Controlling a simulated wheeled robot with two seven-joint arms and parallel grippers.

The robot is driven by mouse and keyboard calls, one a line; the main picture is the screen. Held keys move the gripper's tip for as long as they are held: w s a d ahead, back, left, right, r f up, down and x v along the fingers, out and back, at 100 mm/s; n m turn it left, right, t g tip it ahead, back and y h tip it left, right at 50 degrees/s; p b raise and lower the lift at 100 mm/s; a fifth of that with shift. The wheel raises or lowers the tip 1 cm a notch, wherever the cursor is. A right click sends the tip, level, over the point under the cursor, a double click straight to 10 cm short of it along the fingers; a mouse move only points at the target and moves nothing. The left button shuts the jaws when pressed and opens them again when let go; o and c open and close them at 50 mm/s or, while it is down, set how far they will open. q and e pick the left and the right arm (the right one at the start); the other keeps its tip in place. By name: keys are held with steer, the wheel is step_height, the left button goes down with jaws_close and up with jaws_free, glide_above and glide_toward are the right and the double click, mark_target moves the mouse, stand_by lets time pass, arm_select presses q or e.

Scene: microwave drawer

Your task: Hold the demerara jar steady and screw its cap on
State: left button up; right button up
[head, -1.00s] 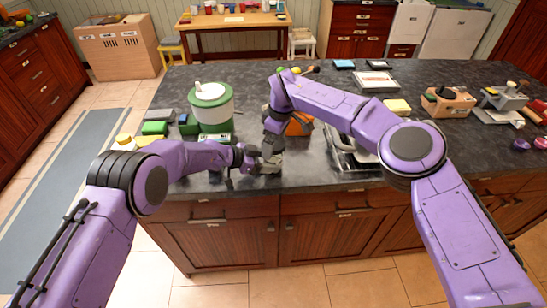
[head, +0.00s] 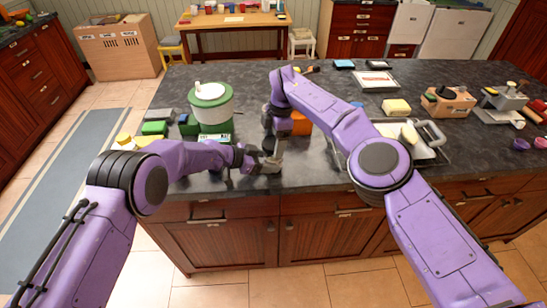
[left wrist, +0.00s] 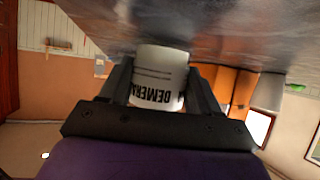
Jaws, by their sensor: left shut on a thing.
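The white demerara jar (left wrist: 160,66), with black lettering that reads upside down, stands between the two fingers of my left gripper (left wrist: 160,90) in the left wrist view. The left gripper is shut on it. In the head view my left gripper (head: 257,162) is low over the counter's front part, and the jar is mostly hidden there by the grippers. My right gripper (head: 272,155) points down right beside the left one, over the jar's place. Its fingers are too small and covered to tell their state. I cannot make out the cap.
A green and white canister (head: 212,108) stands left of the grippers, with green boxes (head: 154,128) near it. An orange object (head: 301,124) sits just behind my right gripper. A metal tray (head: 432,152) lies to the right. The counter's front edge is close.

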steer(key=c, duration=0.3)
steer(key=m, duration=0.6)
steer(key=shift+t, duration=0.4)
steer(key=shift+c, duration=0.2)
steer(key=m, duration=0.4)
steer(key=shift+t, duration=0.3)
steer(key=m, duration=0.4)
steer(key=shift+m+t+h, duration=0.3)
steer(key=shift+h, duration=0.1)
steer(key=o, duration=1.1)
steer(key=shift+c, duration=0.2)
steer(key=shift+r, duration=2.55)
